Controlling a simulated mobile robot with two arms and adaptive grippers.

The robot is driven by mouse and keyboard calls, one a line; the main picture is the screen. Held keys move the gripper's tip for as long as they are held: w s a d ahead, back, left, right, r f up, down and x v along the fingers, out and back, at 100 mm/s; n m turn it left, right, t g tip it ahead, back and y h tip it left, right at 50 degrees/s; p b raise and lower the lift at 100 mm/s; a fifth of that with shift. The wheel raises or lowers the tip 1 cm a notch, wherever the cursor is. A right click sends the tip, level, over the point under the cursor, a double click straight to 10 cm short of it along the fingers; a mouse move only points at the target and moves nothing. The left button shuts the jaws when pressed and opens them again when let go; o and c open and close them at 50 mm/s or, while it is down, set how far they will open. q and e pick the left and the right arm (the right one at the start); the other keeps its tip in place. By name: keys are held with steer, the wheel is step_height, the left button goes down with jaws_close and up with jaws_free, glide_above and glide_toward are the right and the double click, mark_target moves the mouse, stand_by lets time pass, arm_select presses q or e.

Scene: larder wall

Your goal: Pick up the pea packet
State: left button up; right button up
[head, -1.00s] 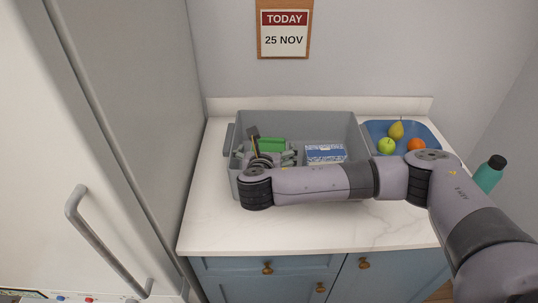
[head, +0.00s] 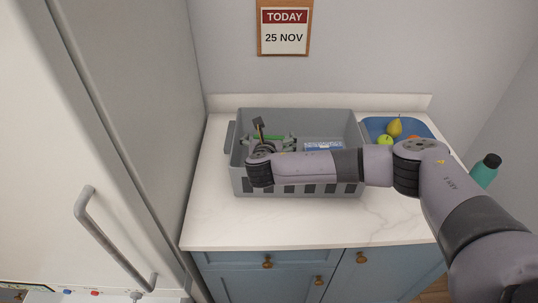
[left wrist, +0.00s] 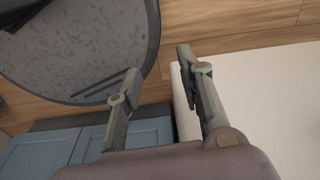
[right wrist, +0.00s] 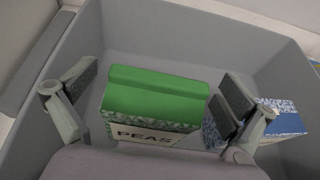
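The pea packet (right wrist: 155,95) is a green box with a white "PEAS" label, standing in the grey crate (right wrist: 180,28). My right gripper (right wrist: 160,86) is open, with one finger on each side of the packet and gaps visible between. I cannot tell how far down the fingers reach. In the head view my right gripper (head: 268,141) is over the left part of the crate and mostly hides the packet. My left gripper (left wrist: 155,75) is open and empty, away from the crate and not seen in the head view.
A blue-and-white box (right wrist: 280,118) stands in the crate right of the packet, close to my right finger. A blue tray (head: 375,125) with fruit is right of the crate. A teal bottle (head: 484,172) stands far right. A fridge is left; the counter front (head: 290,225) is clear.

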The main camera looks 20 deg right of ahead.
steer(key=c, duration=1.7)
steer(key=shift+r, duration=0.1)
steer(key=shift+c, duration=0.5)
